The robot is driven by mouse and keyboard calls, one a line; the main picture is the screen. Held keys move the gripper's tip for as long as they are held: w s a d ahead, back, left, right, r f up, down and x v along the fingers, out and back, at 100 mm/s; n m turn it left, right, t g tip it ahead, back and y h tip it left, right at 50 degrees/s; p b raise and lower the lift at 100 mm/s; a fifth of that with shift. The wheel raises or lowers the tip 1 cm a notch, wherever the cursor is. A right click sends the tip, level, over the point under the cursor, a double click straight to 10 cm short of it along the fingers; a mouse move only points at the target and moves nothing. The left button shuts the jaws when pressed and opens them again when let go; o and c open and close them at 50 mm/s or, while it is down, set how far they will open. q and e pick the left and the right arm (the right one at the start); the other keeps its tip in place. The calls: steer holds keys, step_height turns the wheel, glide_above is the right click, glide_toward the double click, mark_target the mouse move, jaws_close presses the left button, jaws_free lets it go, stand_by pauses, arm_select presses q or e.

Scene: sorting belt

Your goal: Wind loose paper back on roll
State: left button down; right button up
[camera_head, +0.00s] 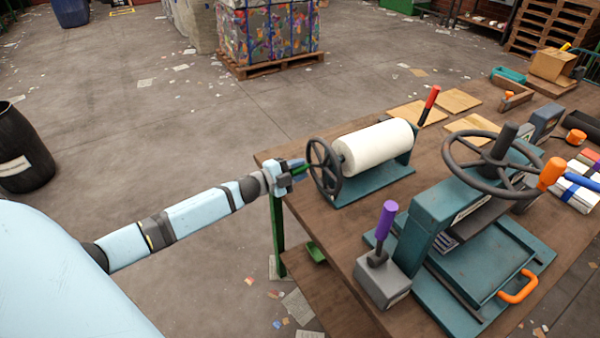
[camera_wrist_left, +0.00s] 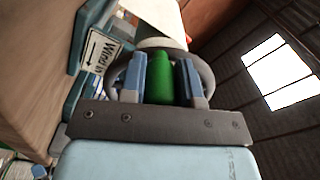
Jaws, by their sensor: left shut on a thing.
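The white paper roll (camera_head: 377,147) lies on a teal stand (camera_head: 372,187) near the left end of the table. A dark handwheel (camera_head: 325,170) is on the roll's left end. My left gripper (camera_head: 299,169) is at the wheel's left side, shut on a green handle. In the left wrist view the green handle (camera_wrist_left: 159,78) stands between the two fingers, with the wheel behind it and part of the white roll (camera_wrist_left: 158,18) above. A sign reading "Wind" (camera_wrist_left: 98,52) with an arrow shows beside it, partly cut off. No loose paper end is clear. My right gripper is not in view.
A teal press (camera_head: 450,225) with a large wheel, a purple-handled lever (camera_head: 386,220) and an orange handle (camera_head: 519,287) fill the table's front right. A red-tipped lever (camera_head: 429,104) stands behind the roll. Boards (camera_head: 458,100) lie farther back. The floor at left is mostly open.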

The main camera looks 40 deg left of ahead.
arm_select(q)
steer(key=shift+a+r, duration=0.1)
steer(key=shift+r, duration=0.05)
stand_by(0.4)
steer(key=c, duration=0.8)
jaws_free()
steer(key=shift+c, duration=0.2)
steer(key=v, duration=1.3)
steer(key=shift+s, duration=0.35)
steer(key=shift+a+r, duration=0.1)
